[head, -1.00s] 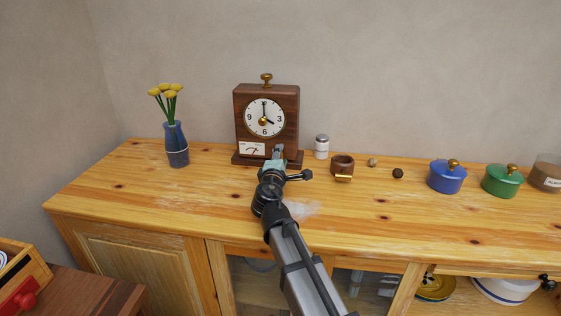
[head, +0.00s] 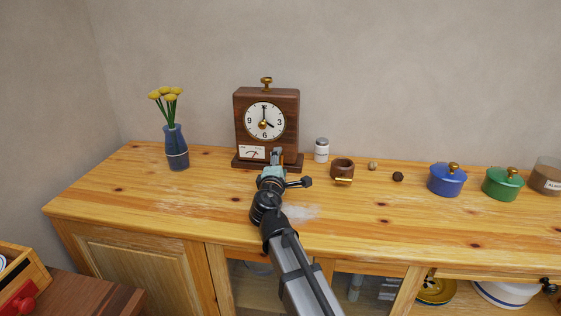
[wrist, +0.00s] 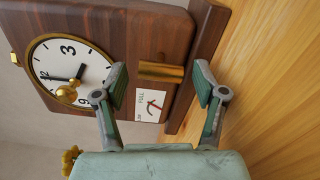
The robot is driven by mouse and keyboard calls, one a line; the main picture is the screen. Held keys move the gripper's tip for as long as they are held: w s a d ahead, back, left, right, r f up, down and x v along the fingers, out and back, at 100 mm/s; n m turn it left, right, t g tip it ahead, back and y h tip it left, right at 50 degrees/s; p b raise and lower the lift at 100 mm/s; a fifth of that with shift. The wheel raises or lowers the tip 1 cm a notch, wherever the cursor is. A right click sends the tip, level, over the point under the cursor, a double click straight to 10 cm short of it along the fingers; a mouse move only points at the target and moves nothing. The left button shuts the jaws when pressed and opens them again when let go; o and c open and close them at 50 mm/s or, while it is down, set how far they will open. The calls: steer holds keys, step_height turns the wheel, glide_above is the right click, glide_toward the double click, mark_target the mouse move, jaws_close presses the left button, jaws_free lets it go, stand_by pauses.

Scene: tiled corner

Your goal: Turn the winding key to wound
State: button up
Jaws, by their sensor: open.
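The wooden clock (head: 266,101) stands upright at the back of the cabinet top. Its white dial also shows in the wrist view (wrist: 70,70), rotated, with a brass knob at its centre. A brass winding key (wrist: 160,71) projects from the lower front of the clock, beside a small white gauge card (wrist: 150,105) with a red needle. In the head view my gripper hides the key. My gripper (head: 277,156) is in front of the clock's lower right. In the wrist view its open fingers (wrist: 159,88) lie either side of the key, with gaps and nothing held.
A blue vase with yellow flowers (head: 175,146) stands left of the clock. To the right are a white-capped jar (head: 321,150), a brown cup (head: 342,170), two small balls, a blue pot (head: 446,180) and a green pot (head: 502,184). The front left of the top is clear.

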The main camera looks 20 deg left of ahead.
steer(key=s, duration=0.3)
steer(key=s+d, duration=0.1)
steer(key=s, duration=0.2)
steer(key=s+d, duration=0.1)
steer(key=s, duration=0.3)
steer(key=shift+w, duration=0.1)
